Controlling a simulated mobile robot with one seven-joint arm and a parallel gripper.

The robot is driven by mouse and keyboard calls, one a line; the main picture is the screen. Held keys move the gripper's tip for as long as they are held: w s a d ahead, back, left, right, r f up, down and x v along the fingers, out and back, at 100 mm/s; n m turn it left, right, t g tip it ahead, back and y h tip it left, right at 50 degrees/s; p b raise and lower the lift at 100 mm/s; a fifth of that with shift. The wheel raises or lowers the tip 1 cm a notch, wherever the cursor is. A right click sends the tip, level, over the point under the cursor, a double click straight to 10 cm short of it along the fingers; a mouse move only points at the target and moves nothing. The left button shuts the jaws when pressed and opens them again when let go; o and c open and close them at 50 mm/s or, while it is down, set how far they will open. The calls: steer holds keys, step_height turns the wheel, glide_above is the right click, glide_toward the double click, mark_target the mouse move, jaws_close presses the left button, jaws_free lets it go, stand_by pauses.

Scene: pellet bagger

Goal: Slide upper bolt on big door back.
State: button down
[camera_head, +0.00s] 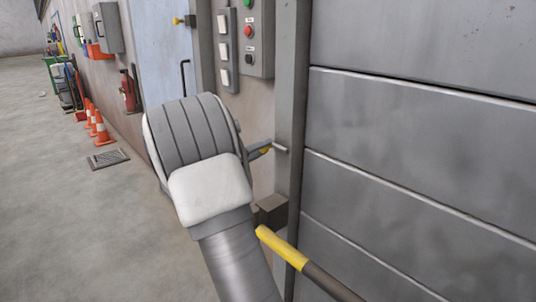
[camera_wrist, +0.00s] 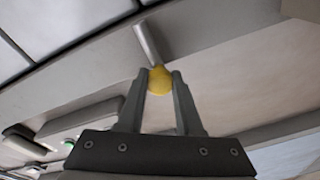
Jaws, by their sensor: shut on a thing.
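The big door (camera_head: 420,150) with grey horizontal panels fills the right of the head view. Near its frame (camera_head: 289,100) is the upper bolt, a short grey rod (camera_head: 281,149) with a yellow knob (camera_head: 265,151). In the wrist view the yellow knob (camera_wrist: 160,80) sits between my gripper's fingertips (camera_wrist: 161,73), with the grey rod (camera_wrist: 148,42) running up from it to the frame. My gripper (camera_head: 261,149) is shut on the knob. My wrist hides most of the gripper and part of the wall in the head view.
A yellow-ended dark bar (camera_head: 282,247) and a grey bracket (camera_head: 271,210) lie below the bolt. A button panel (camera_head: 248,38) is on the wall above. A pale blue door (camera_head: 165,50) is to the left.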

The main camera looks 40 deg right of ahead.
steer(key=shift+w+a+r, duration=0.1)
steer(key=shift+w, duration=0.7)
steer(key=c, duration=0.6)
jaws_free()
steer(key=shift+w, duration=0.1)
steer(key=shift+o, duration=0.2)
steer(key=s+a+p, duration=0.1)
steer(key=a, duration=0.7)
steer(key=s+a+p, duration=0.1)
steer(key=s+a, duration=0.1)
steer(key=a, duration=0.7)
steer(key=shift+s+p, duration=0.3)
